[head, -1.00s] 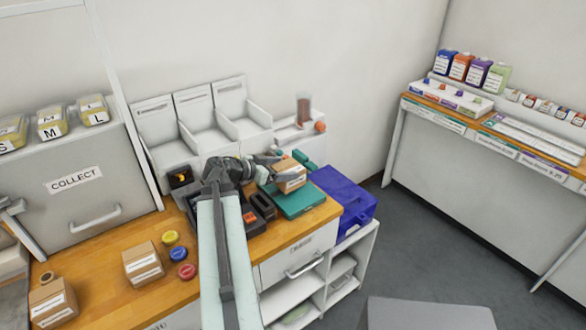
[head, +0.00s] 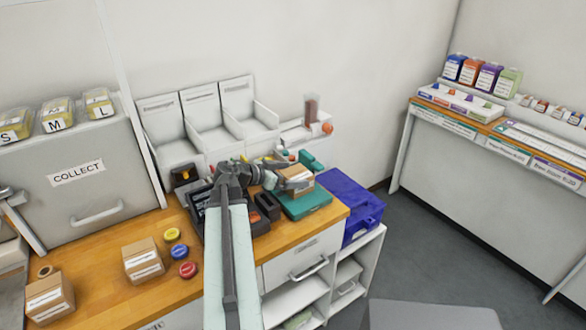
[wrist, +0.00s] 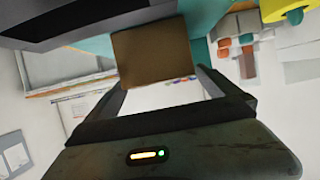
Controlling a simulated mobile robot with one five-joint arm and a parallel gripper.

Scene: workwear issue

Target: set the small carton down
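The small carton (head: 297,181) is a brown box with a pale label, over the teal case (head: 306,205) at the right end of the wooden bench. I cannot tell whether it rests on the case or hangs just above it. My gripper (head: 290,183) reaches it from the left. In the wrist view the carton (wrist: 152,52) sits between the two fingers, which appear closed against its sides. Teal surface shows behind it. The carton's far side and underside are hidden.
A blue case (head: 350,207) stands right of the teal case. A dark tray and black holders (head: 267,207) lie to the left. Two other cartons (head: 143,261) and several coloured round lids (head: 180,251) are on the left bench. White bins (head: 210,127) stand behind. Bare bench shows along the front.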

